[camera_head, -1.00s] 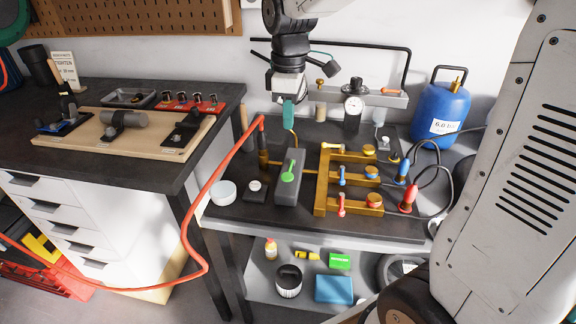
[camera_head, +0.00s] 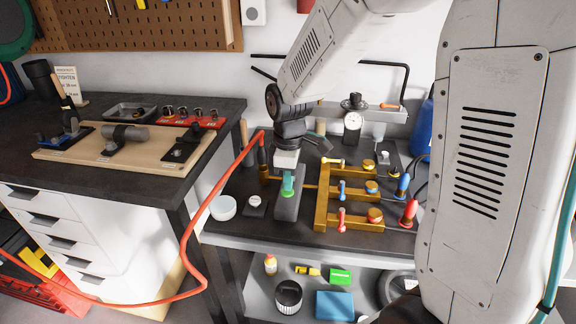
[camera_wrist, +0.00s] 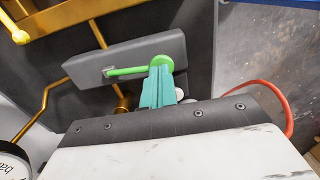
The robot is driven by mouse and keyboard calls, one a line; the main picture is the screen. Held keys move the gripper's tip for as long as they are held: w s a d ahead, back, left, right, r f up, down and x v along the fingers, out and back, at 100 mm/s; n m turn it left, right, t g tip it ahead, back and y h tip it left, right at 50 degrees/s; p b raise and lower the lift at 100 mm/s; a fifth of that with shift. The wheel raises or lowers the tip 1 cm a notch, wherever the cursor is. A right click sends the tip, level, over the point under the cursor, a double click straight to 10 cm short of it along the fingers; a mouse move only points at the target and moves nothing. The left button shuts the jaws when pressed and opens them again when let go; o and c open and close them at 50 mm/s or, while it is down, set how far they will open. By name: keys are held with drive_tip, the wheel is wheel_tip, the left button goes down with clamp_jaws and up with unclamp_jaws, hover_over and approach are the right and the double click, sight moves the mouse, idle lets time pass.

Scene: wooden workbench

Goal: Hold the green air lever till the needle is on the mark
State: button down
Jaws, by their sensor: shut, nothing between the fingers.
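The green air lever (camera_wrist: 128,71) lies along a grey valve block (camera_wrist: 115,59), with its round end (camera_wrist: 168,45) to the right in the wrist view. In the head view my gripper mostly hides the lever. My gripper (camera_wrist: 158,82) has teal fingers, shut and empty, overlapping the round end's lower edge in the wrist view. In the head view my gripper (camera_head: 288,185) is low over the grey block (camera_head: 289,207). I cannot tell whether it touches the lever.
A brass manifold (camera_head: 321,208) with red, blue and orange-capped levers stands right of the block. A red hose (camera_head: 194,215) loops at the left.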

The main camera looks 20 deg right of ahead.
sight(288, 194)
drive_tip(key=shift+f, duration=0.35)
drive_tip(key=shift+s+a+f, duration=0.2)
drive_tip(key=shift+s+f, duration=0.1)
drive_tip(key=shift+f, duration=0.3)
drive_tip(key=shift+s+a+f, duration=0.15)
drive_tip(key=shift+s+f, duration=0.1)
drive_tip(key=shift+f, duration=0.3)
drive_tip(key=shift+r, duration=0.1)
drive_tip(key=shift+w+r, duration=0.1)
drive_tip(key=shift+r, duration=0.05)
idle(2.8)
drive_tip(key=shift+r, duration=0.65)
drive_tip(key=shift+r, duration=0.5)
wheel_tip(288, 194, up, 13)
drive_tip(key=shift+s, duration=0.25)
